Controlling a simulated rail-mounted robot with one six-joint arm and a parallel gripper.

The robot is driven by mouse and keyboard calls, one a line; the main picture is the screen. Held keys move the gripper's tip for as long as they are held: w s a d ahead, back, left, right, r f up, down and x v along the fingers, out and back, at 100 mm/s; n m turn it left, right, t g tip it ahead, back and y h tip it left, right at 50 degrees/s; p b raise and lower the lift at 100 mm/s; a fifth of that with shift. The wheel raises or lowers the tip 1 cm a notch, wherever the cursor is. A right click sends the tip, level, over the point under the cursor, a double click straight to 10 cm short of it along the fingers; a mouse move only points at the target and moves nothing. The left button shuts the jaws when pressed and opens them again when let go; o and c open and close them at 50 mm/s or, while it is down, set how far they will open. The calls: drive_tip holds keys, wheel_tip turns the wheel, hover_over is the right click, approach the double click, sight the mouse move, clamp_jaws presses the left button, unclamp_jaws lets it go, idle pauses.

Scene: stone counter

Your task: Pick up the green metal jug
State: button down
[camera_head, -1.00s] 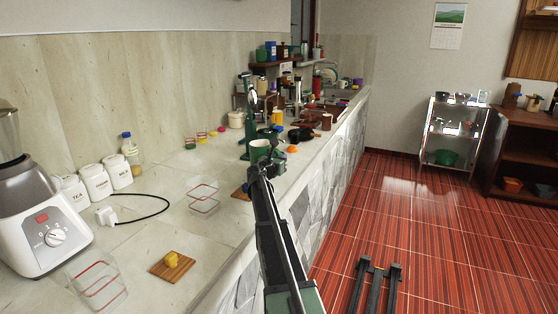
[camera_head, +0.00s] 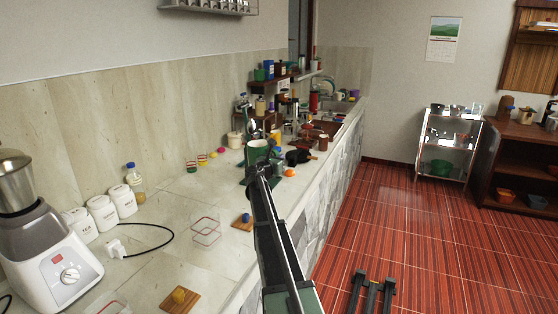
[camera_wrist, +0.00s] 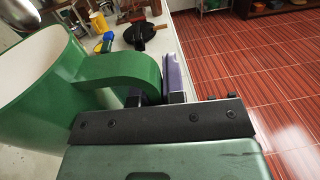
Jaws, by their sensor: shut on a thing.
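The green metal jug (camera_head: 257,152) is at the far end of my arm in the head view, over the stone counter. In the wrist view the jug (camera_wrist: 50,105) fills the left side, with its pale inside and its curved green handle showing. My gripper (camera_wrist: 160,82) is shut on that handle, its fingers on either side of it. In the head view my gripper (camera_head: 264,172) is small and partly hidden by the arm. The jug's base is hidden, and its gap to the counter cannot be told.
Several utensils and bottles crowd the counter behind the jug, with a black pan (camera_head: 298,156) beside it. A wire-like clear container (camera_head: 206,232), a wooden board (camera_head: 180,301) and a blender (camera_head: 62,255) stand nearer. Open floor (camera_head: 430,250) lies to the right.

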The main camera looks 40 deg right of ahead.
wheel_tip(320, 180, up, 6)
drive_tip(key=p, duration=0.5)
drive_tip(key=shift+r, duration=0.2)
drive_tip(key=shift+f, duration=0.1)
